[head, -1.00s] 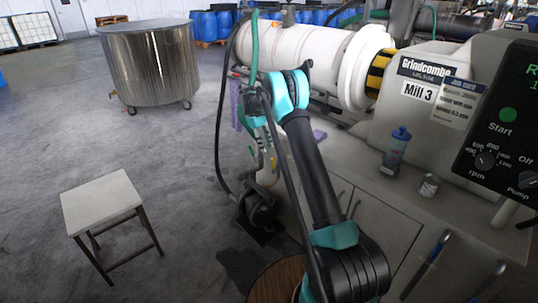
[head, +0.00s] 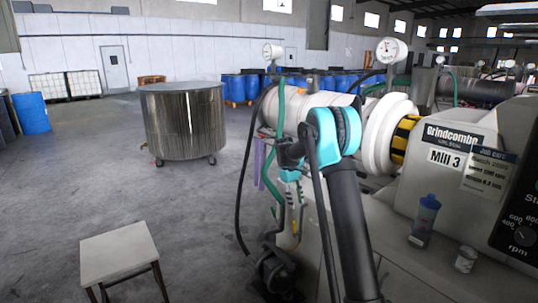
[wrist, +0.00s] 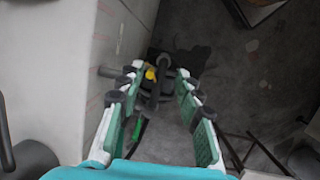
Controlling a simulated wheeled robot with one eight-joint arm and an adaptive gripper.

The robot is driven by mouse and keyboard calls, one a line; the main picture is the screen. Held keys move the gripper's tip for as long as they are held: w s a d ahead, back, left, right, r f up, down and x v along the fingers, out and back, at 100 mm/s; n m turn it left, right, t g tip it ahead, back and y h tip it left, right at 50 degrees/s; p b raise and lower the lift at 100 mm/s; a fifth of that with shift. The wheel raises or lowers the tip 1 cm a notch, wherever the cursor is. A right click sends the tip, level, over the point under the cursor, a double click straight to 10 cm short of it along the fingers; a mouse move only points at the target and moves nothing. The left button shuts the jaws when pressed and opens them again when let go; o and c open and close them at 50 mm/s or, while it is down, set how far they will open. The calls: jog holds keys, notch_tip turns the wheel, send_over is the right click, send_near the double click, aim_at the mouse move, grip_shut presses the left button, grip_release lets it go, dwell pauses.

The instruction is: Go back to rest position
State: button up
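My arm (head: 350,220) is bent, its teal joint raised beside the mill and its gripper (head: 291,205) hanging down in front of the mill cabinet. In the wrist view my gripper (wrist: 158,78) points at the floor. Its two green-and-white fingers stand apart, with no object clearly held between them. A dark fitting with a yellow part (wrist: 150,73) shows beyond the fingertips; I cannot tell its exact distance.
The Mill 3 machine (head: 455,150) stands close on the right, with a blue bottle (head: 424,220) and a small can (head: 465,260) on its ledge. A stool (head: 118,252) stands front left, a steel tank (head: 185,125) behind. Open floor lies at left.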

jog(key=s+d+r+m+t+y, duration=0.1)
jog(key=s+d+r+m+t, duration=0.15)
jog(key=s, duration=0.75)
jog(key=s+d+r+m+t+y, duration=0.1)
jog(key=s+d+r, duration=0.15)
jog(key=s, duration=0.85)
jog(key=s+f+m+t, duration=0.1)
jog(key=s+f+m, duration=0.1)
jog(key=s, duration=0.8)
jog(key=s+d+f+m+t, duration=0.1)
jog(key=s+f, duration=0.3)
jog(key=s, duration=0.6)
jog(key=shift+s+d+f+m+y, duration=0.15)
jog(key=shift+d+f+m+y, duration=0.2)
jog(key=shift+m, duration=0.2)
jog(key=shift+a, duration=0.1)
